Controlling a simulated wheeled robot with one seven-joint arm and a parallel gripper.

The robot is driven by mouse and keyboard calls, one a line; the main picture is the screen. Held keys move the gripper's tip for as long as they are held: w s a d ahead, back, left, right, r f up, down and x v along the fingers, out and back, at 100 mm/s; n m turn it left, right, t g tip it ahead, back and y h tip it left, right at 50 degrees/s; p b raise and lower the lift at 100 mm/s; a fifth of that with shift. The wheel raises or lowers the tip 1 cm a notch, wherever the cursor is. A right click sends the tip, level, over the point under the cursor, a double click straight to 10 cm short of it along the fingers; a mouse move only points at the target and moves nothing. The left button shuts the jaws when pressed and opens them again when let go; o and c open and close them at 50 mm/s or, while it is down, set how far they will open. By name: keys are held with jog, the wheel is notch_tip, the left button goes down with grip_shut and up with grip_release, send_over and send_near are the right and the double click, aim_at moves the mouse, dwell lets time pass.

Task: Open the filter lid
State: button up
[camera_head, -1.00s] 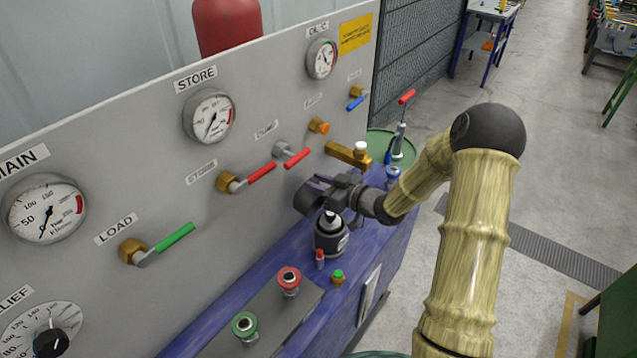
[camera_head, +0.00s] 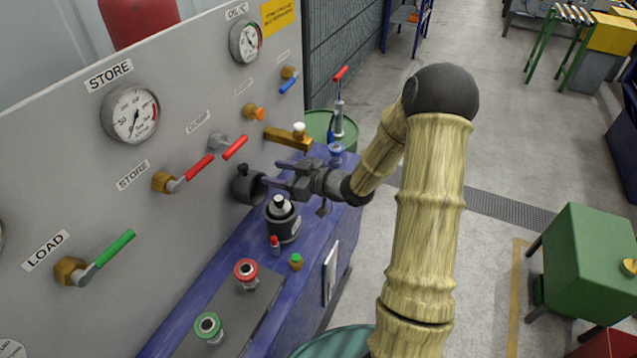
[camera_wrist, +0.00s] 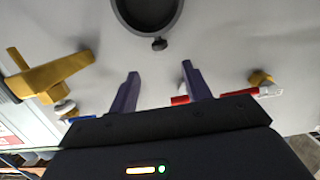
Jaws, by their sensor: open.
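A dark round filter housing (camera_head: 247,187) with a small knob on top sticks out from the grey panel. I cannot tell whether that face is a lid or an opening. My gripper (camera_head: 279,176) is just right of the housing, pointing towards it. Its two fingers (camera_wrist: 158,75) are apart with nothing between them, and appear clear of the ring.
A dark canister (camera_head: 284,225) stands on the blue bench below my gripper. A brass valve (camera_head: 287,138) and red-handled levers (camera_head: 235,148) stick out from the panel nearby.

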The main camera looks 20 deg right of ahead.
jog(key=b+v, duration=0.1)
jog(key=v, duration=1.1)
jog(key=shift+b, duration=0.4)
jog(key=s+a+f+m+g+h, duration=0.1)
jog(key=s+a+m+g+h, duration=0.2)
jog(key=s, duration=0.4)
jog(key=s+a+f+m+g+h, duration=0.2)
jog(key=s+m+g+h, duration=0.3)
jog(key=s+m+h, duration=0.1)
jog(key=shift+s+a+f+g+h, duration=0.2)
jog(key=shift+s+a+g+h, duration=0.2)
jog(key=shift+s+h, duration=0.55)
jog(key=shift+w+h, duration=0.25)
